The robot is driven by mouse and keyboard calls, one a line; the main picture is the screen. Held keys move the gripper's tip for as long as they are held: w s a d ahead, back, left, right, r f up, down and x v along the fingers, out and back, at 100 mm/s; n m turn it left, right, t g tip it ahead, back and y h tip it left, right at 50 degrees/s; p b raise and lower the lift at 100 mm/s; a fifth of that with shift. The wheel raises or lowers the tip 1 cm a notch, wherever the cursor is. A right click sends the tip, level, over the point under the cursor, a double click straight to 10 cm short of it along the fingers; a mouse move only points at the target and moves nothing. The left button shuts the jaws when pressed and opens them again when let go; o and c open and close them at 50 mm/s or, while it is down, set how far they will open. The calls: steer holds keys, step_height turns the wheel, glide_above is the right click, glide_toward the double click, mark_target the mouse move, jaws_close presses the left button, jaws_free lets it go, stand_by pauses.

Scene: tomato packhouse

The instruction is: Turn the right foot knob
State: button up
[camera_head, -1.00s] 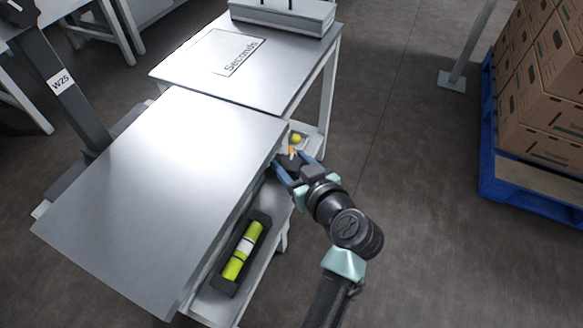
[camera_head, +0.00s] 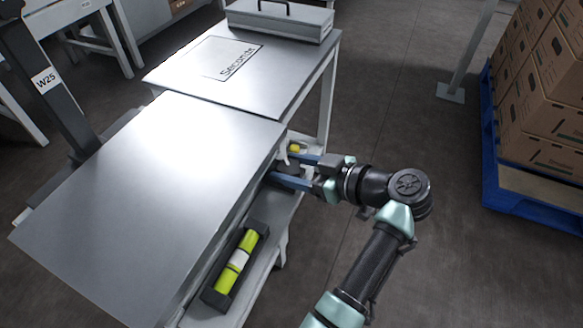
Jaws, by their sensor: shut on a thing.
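The metal-topped bench (camera_head: 150,190) marked W25 fills the left half of the head view. My gripper (camera_head: 283,168) is at its right edge, just below the top, with its blue fingers pointing left. The fingers are shut on a dark knob (camera_head: 291,169), which shows only partly between them. I take it for the right foot knob. The fingertips and the knob's far side are partly hidden by the bench edge.
A yellow-green cylinder with a white band (camera_head: 238,262) lies in a black holder on the lower shelf. A small yellow thing (camera_head: 294,148) is behind the gripper. The Seconds table (camera_head: 285,80) adjoins behind. A blue pallet (camera_head: 510,196) with cartons stands right; floor between is clear.

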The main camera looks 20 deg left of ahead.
steer(key=o, duration=1.1)
steer(key=p+v, duration=0.3)
steer(key=v, duration=1)
steer(key=shift+p, duration=0.3)
